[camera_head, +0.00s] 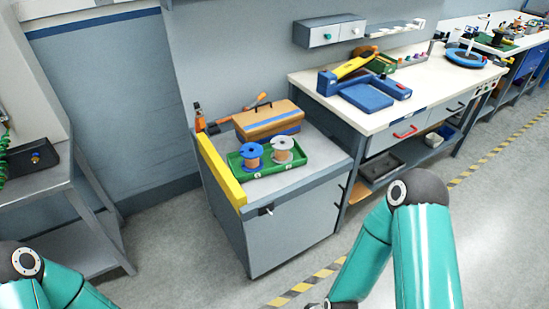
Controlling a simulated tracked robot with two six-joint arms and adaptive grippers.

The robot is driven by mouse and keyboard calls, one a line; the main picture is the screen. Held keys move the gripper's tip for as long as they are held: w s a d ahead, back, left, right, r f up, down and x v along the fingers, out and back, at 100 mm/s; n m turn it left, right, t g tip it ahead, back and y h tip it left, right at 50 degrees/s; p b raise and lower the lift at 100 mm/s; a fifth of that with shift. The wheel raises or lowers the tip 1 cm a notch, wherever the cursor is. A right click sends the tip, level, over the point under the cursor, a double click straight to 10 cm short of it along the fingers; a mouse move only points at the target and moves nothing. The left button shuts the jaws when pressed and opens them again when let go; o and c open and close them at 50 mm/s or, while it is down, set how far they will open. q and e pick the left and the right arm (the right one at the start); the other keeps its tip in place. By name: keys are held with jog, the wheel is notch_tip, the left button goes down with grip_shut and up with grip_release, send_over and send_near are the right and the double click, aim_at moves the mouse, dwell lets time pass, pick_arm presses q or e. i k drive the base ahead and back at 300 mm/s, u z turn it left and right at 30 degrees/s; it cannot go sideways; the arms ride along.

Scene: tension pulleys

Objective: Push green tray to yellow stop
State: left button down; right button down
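The green tray (276,170) lies on top of a grey cabinet and carries two spools. One spool has a blue rim (251,149), and the other has a pale rim (283,143). The yellow stop (221,172) is a long bar along the cabinet's left edge. The tray's left side is very close to the stop; I cannot tell whether they touch. My teal arms show at the bottom left and bottom right, below and in front of the cabinet. Neither gripper's fingers are in view.
A wooden box with a blue stripe (268,121) stands right behind the tray. A workbench (430,82) with blue and yellow tools adjoins on the right. A metal table (40,178) stands at the left.

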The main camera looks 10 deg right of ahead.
aim_at(234, 159)
jog(key=z, duration=0.05)
jog(key=i, duration=1.15)
jog(key=z, duration=0.05)
